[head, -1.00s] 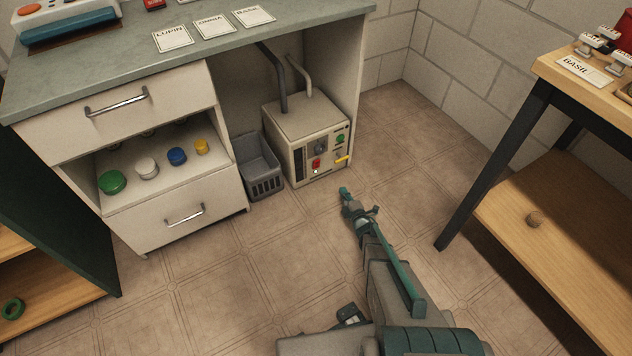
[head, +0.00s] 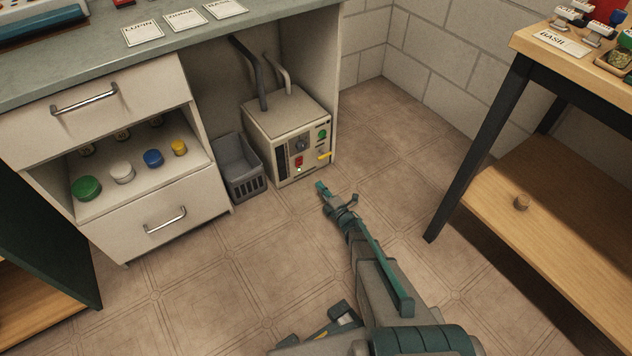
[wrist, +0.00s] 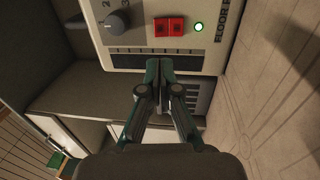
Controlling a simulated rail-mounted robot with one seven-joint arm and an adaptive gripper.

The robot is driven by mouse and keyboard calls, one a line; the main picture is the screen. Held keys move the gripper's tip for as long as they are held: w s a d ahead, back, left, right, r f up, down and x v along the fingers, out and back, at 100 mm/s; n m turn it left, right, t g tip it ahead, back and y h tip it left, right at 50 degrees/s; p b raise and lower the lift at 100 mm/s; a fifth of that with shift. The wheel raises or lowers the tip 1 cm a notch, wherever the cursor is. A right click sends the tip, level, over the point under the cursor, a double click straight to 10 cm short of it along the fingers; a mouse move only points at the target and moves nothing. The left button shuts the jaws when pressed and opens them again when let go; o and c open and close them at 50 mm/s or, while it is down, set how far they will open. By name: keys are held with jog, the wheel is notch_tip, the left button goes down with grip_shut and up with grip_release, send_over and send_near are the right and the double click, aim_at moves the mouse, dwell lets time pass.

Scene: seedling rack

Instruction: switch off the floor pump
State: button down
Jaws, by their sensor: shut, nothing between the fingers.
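The floor pump (head: 288,122) is a cream box on the floor under the bench, with hoses at its top. Its front panel carries a grey dial, a green button (head: 322,134), a yellow lever (head: 325,156) and a red switch (head: 299,161). In the wrist view the red rocker switch (wrist: 169,26) sits between the dial (wrist: 117,22) and a lit green lamp (wrist: 198,27). My gripper (head: 320,187) is in front of the panel's lower part, apart from the switch in the wrist view. Its fingers (wrist: 159,66) are shut and empty.
A grey basket (head: 240,165) stands just left of the pump. A drawer cabinet (head: 165,215) is further left. A wooden shelf table (head: 545,205) with black legs stands at the right. The floor between is clear.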

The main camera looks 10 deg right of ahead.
aim_at(300, 160)
jog(key=b+x, duration=0.3)
jog(key=x, duration=0.8)
jog(key=shift+w+a+f+b, duration=0.15)
jog(key=shift+w+b, duration=0.05)
jog(key=shift+b, duration=0.2)
jog(key=shift+w+a, duration=0.2)
jog(key=shift+w, duration=0.35)
jog(key=shift+r, duration=0.25)
